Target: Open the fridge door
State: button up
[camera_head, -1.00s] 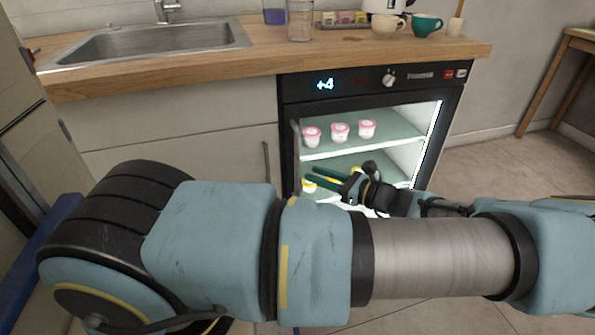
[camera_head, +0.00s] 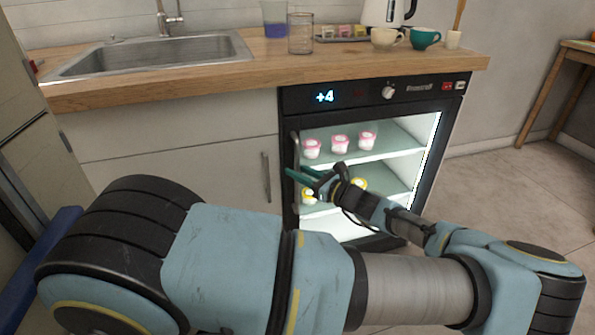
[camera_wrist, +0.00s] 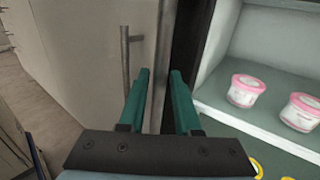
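The fridge (camera_head: 385,95) is a dark-framed unit under the counter, with a lit interior seen through its front. Its door looks shut and flush with the frame. A slim vertical handle (camera_head: 295,145) runs along the door's left edge. My gripper (camera_head: 288,175) is in front of that left edge, with its green fingers pointing left. In the wrist view, the fingers (camera_wrist: 160,72) are apart and empty. The vertical bar of the fridge handle (camera_wrist: 157,105) shows in the gap between them. I cannot tell whether the fingers reach around it.
The cabinet left of the fridge has its own vertical handle (camera_head: 266,178), close to the left finger in the wrist view (camera_wrist: 125,60). Pink-lidded cups (camera_head: 340,143) stand on the fridge shelf. The wooden counter (camera_head: 200,76) overhangs above. Floor to the right is clear.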

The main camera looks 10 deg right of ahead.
jog(key=shift+a, duration=0.1)
grip_shut()
dwell(1.4)
